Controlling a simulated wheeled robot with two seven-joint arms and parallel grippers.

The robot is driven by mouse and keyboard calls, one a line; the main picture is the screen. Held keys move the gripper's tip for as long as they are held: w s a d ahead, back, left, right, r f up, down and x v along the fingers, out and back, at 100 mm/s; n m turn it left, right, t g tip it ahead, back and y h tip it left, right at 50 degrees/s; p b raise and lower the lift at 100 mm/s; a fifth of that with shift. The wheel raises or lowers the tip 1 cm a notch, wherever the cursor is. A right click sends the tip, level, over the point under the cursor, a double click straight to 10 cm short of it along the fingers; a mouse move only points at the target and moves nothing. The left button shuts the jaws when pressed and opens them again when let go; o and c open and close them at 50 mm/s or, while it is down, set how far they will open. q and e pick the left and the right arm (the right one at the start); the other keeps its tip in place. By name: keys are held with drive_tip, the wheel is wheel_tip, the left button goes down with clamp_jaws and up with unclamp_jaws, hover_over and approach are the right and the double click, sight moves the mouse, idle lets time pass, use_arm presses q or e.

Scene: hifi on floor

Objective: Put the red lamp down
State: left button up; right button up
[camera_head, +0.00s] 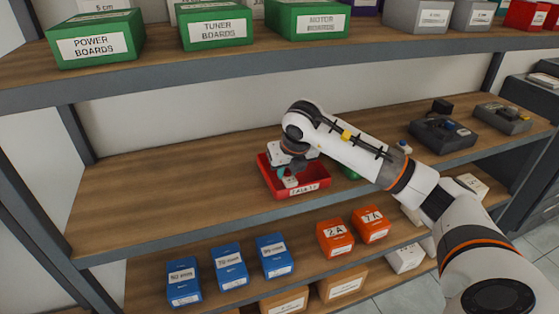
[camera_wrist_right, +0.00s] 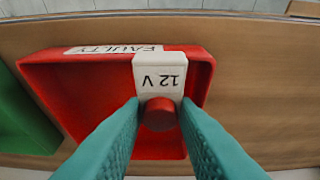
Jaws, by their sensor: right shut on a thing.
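The red lamp (camera_wrist_right: 159,114) is a round red cap on a white block (camera_wrist_right: 160,72) marked "12 V". My right gripper (camera_wrist_right: 160,106) is shut on it, with a teal finger on each side of the red cap. In the head view the right gripper (camera_head: 283,173) points down into a red tray (camera_head: 310,188) on the middle shelf, and the white block (camera_head: 291,182) shows beside the fingers. The tray also shows in the right wrist view (camera_wrist_right: 75,85), its label reading "FAULTY". I cannot tell whether the block touches the tray floor. My left gripper is not in view.
A green tray (camera_wrist_right: 22,120) stands beside the red one, mostly hidden behind my arm in the head view. Dark units (camera_head: 442,134) sit farther right. The middle shelf (camera_head: 160,200) is bare to the left. Green boxes (camera_head: 215,29) stand on the shelf above.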

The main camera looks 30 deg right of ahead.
drive_tip(key=w, duration=0.2)
drive_tip(key=w+d, duration=0.1)
drive_tip(key=w, duration=0.1)
drive_tip(key=w+p, duration=0.1)
drive_tip(key=w, duration=0.1)
drive_tip(key=shift+w+d, duration=0.2)
drive_tip(key=shift+d, duration=0.05)
wheel_tip(320, 180, down, 3)
drive_tip(key=shift+f+p, duration=0.2)
drive_tip(key=shift+p, duration=0.5)
drive_tip(key=shift+f, duration=0.1)
drive_tip(key=shift+f, duration=0.1)
drive_tip(key=o, duration=0.6)
drive_tip(key=shift+o, duration=0.2)
